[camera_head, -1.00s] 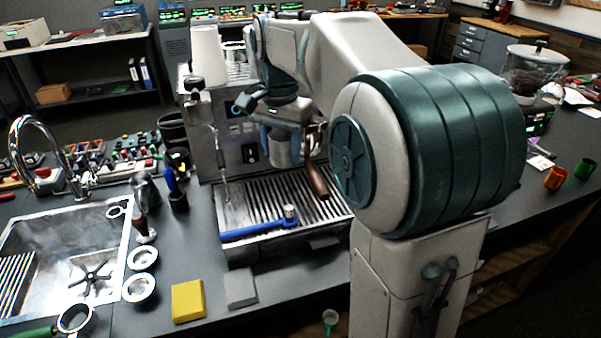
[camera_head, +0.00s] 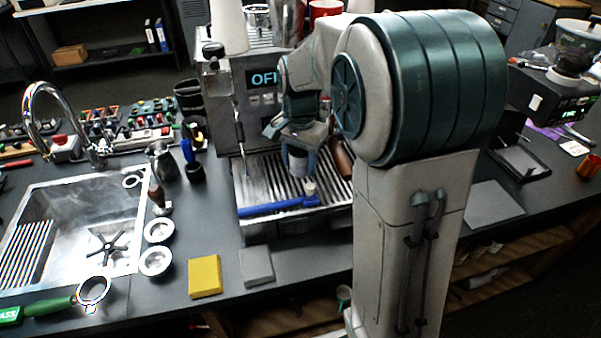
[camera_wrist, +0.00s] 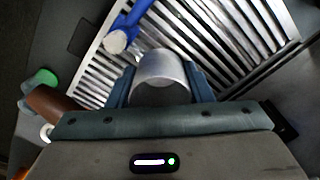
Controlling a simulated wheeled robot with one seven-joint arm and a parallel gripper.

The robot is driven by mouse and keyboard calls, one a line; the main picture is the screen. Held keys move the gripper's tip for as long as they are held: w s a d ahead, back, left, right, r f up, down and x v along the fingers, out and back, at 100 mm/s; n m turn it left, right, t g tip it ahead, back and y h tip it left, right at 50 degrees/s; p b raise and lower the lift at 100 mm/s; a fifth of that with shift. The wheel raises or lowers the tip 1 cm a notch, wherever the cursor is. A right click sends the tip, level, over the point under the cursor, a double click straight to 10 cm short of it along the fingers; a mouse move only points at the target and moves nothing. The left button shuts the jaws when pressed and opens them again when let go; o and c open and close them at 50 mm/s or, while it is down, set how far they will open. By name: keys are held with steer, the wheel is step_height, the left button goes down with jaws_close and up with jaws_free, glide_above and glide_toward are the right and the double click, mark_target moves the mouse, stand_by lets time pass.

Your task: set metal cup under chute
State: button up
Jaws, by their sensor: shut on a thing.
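A metal cup (camera_wrist: 160,70) sits between the two blue fingers of my gripper (camera_wrist: 161,88) in the wrist view. My gripper is shut on it. In the head view my gripper (camera_head: 297,142) holds the cup (camera_head: 298,163) over the slatted drip tray (camera_head: 258,178) of the coffee machine. I cannot tell whether the cup touches the tray. A grinder-like machine (camera_head: 582,102) stands at the right of the counter, with a dark platform beside it. I cannot make out a chute for certain; my arm hides part of the coffee machine.
A blue-handled tool (camera_head: 270,208) lies across the front of the drip tray, close to the cup. A brown-handled portafilter (camera_head: 341,158) is right of the cup. A yellow sponge (camera_head: 205,276) and grey block (camera_head: 256,266) lie in front. The sink (camera_head: 70,230) is at left.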

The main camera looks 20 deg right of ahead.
mark_target(300, 175)
steer(key=shift+f, duration=2.3)
steer(key=shift+f, duration=0.1)
steer(key=o, duration=0.6)
steer(key=shift+f, duration=0.1)
steer(key=shift+o, duration=0.5)
